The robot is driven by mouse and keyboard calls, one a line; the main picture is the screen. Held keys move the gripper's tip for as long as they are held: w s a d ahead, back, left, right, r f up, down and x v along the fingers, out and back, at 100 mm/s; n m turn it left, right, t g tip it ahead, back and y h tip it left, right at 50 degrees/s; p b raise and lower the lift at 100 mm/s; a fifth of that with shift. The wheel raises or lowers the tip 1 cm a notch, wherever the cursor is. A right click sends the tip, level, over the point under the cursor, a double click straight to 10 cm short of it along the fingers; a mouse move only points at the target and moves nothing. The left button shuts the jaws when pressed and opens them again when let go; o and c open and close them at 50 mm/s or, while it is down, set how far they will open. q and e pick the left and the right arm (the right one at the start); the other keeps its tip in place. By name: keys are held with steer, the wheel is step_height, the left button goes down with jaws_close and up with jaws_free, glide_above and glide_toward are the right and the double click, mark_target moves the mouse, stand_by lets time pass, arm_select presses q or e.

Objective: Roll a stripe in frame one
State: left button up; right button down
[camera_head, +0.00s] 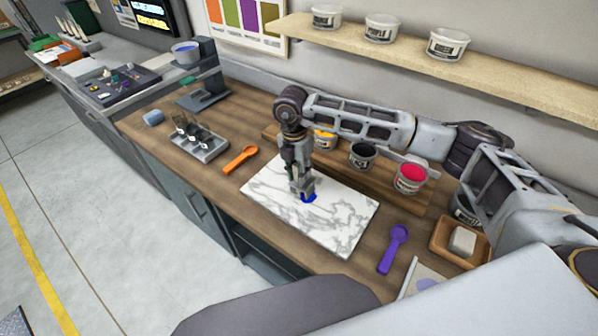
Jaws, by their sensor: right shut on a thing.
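My right gripper (302,186) reaches down over a white marble slab (345,226) on the wooden bench. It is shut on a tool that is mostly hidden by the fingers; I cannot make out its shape. A small blue patch (309,198) shows right under the fingertips, on or just above the slab; I cannot tell whether it is ink or part of the tool. A pale sheet or card (430,275) with a light purple mark lies at the lower right, partly cut off by my own body. No frame labelled one is readable. My left gripper is out of view.
A purple scoop (394,247) and an orange scoop (240,158) lie beside the slab. A wooden tray (447,250) holds a pale block. Labelled tubs (448,43) stand on the shelf.

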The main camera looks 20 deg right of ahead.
mark_target(310, 185)
steer(key=shift+f+b, duration=0.35)
steer(key=shift+f, duration=0.15)
stand_by(0.3)
steer(key=shift+s+d, duration=0.1)
steer(key=shift+s+d+r, duration=0.1)
steer(key=shift+s+d, duration=0.9)
steer(key=shift+s, duration=0.25)
steer(key=shift+s+d, duration=0.1)
steer(key=shift+s, duration=0.05)
steer(key=shift+s+d+f, duration=0.1)
steer(key=shift+s+d, duration=0.4)
steer(key=shift+s, duration=0.2)
steer(key=shift+s+d+f, duration=0.1)
steer(key=shift+s+d, duration=0.4)
steer(key=shift+s, duration=0.15)
steer(key=shift+a, duration=0.1)
